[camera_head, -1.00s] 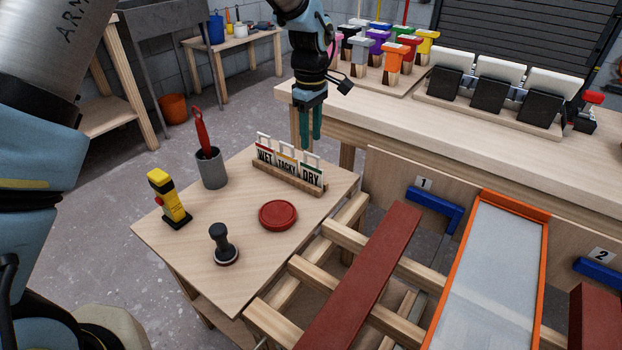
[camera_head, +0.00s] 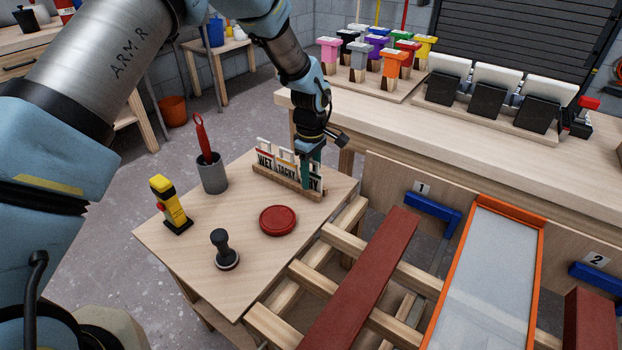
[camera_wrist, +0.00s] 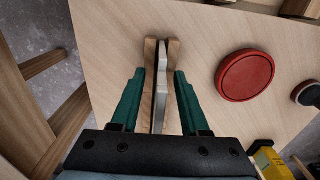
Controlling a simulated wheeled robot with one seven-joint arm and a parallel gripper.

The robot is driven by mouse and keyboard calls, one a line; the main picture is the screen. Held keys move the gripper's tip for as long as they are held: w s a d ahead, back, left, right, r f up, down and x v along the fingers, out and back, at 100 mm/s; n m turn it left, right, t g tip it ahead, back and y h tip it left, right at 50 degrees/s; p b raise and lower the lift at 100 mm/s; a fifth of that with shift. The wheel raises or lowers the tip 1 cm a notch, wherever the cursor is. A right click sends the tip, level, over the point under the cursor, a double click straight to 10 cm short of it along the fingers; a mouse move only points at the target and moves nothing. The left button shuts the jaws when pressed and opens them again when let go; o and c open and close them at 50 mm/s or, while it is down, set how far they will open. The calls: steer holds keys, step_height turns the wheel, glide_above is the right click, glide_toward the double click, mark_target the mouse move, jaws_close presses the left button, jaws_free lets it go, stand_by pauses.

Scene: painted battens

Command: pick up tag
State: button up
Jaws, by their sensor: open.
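Three upright tags stand in a slotted wooden holder (camera_head: 263,171) on the small table: WET (camera_head: 265,160), TACKY (camera_head: 286,168) and DRY (camera_head: 314,184). My gripper (camera_head: 312,170) is open and low over the DRY end of the row, its green fingers partly covering that tag. In the wrist view my gripper (camera_wrist: 158,85) has one finger on each side of the holder (camera_wrist: 150,50) and of the pale upright tag edges between them. Which tag lies between the fingertips is hard to tell there, and contact does not show.
On the small table are a red disc (camera_head: 278,221), a black stamp (camera_head: 222,249), a yellow-black device (camera_head: 170,204) and a grey cup (camera_head: 211,173) with a red-handled tool. A red batten (camera_head: 365,275) lies on the rack at right. The larger bench (camera_head: 420,140) stands behind.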

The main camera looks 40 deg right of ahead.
steer(key=shift+c, duration=0.3)
jaws_close()
stand_by(0.3)
